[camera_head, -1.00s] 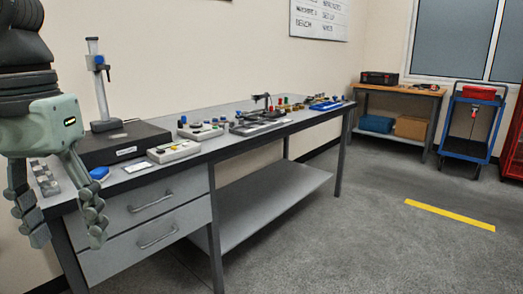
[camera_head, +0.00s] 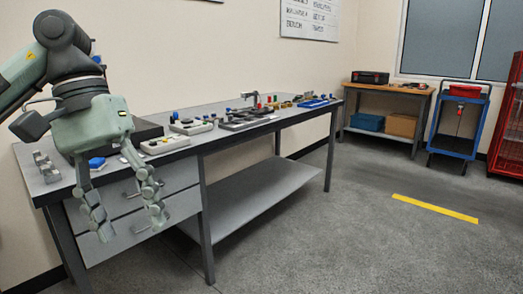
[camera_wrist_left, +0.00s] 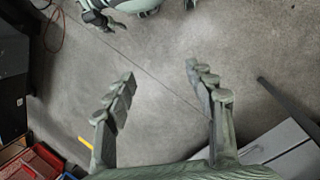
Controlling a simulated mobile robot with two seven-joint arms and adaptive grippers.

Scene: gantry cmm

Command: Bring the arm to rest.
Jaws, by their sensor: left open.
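My left gripper (camera_head: 131,228) is open and empty, in the air before the front left of the grey workbench (camera_head: 250,192). Its fingers point down in the head view and cover part of the drawers. In the left wrist view the two fingers (camera_wrist_left: 159,72) are spread wide over bare grey floor, with nothing between them. My left arm comes in from the upper left, bent at the wrist. At the top of the left wrist view, parts of my own body show, with a dark end that may be my right gripper; its jaws are too small to judge.
The drawer unit (camera_head: 178,182) is close behind the fingers. A blue cart (camera_head: 455,143) stands far right. The floor in front is clear.

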